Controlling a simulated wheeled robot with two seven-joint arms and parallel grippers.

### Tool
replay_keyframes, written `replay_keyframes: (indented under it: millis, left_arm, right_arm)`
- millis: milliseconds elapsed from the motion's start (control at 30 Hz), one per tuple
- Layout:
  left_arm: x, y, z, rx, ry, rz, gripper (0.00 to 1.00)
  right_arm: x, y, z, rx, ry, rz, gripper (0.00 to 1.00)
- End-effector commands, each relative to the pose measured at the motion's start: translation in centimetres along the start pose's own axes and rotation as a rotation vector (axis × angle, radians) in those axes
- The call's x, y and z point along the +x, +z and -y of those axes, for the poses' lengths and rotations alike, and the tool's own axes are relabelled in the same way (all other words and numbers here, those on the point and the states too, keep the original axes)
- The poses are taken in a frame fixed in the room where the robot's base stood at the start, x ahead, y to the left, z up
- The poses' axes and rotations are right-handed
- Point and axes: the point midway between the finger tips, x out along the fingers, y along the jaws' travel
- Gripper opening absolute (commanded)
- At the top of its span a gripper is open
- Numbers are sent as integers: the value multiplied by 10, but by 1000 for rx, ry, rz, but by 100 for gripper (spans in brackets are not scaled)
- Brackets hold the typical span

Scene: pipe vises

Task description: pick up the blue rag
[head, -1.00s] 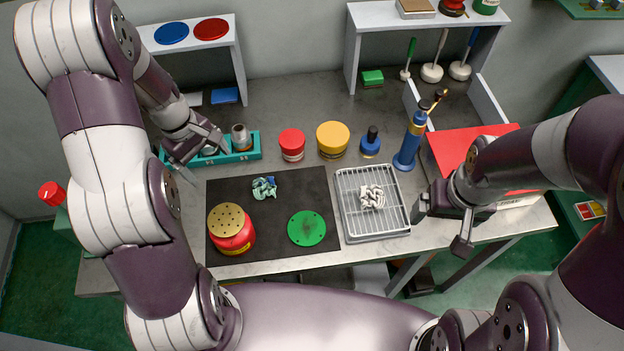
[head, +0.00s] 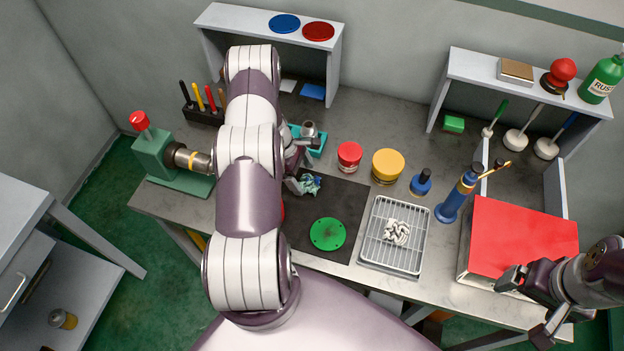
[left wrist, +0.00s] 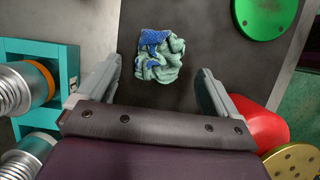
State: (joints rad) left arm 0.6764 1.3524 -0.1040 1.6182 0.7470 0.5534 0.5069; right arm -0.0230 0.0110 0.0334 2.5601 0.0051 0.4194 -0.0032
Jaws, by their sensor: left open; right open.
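The rag (head: 309,185) is a small crumpled cloth, pale green with a blue patch, lying on the black mat (head: 345,200). In the left wrist view the rag (left wrist: 160,56) lies ahead of and between the fingertips, without visible contact. My left gripper (head: 299,170) is open and empty, right beside the rag in the head view; its two fingers also show in the left wrist view (left wrist: 158,75). My right gripper (head: 528,306) is open and empty at the front right, by the red-topped box (head: 520,240).
A green disc (head: 327,234) lies on the mat. A red container (left wrist: 262,128) with a perforated brass lid stands close to the left gripper's finger, and a teal holder (left wrist: 65,70) is on the other side. A wire rack (head: 378,250) holds a white cloth (head: 397,232).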

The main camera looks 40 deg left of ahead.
Motion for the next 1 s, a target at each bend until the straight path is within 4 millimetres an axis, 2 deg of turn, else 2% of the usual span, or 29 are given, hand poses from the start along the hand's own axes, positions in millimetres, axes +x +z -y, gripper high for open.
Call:
replay_keyframes:
  millis: [33, 167, 367, 467, 500, 567, 1000]
  left_arm:
    - [3, 3, 1, 1, -2, 0, 93]
    - [22, 1, 0, 1, 0, -1, 93]
    - [25, 0, 0, 2, 2, -2, 93]
    - [25, 0, 0, 2, 2, -1, 67]
    - [24, 0, 0, 2, 2, -1, 54]
    - [24, 0, 0, 2, 2, -1, 34]
    - [24, 1, 0, 2, 2, -1, 32]
  right_arm:
    - [-12, -2, 0, 0, 0, -1, 92]
    - [-14, -2, 0, 0, 0, -1, 92]
    - [-12, -1, 0, 0, 0, 0, 92]
    - [-12, -1, 0, 0, 0, 0, 92]
    - [-12, -1, 0, 0, 0, 0, 92]
    - [-12, -1, 0, 0, 0, 0, 92]
    - [-11, -1, 0, 0, 0, 0, 92]
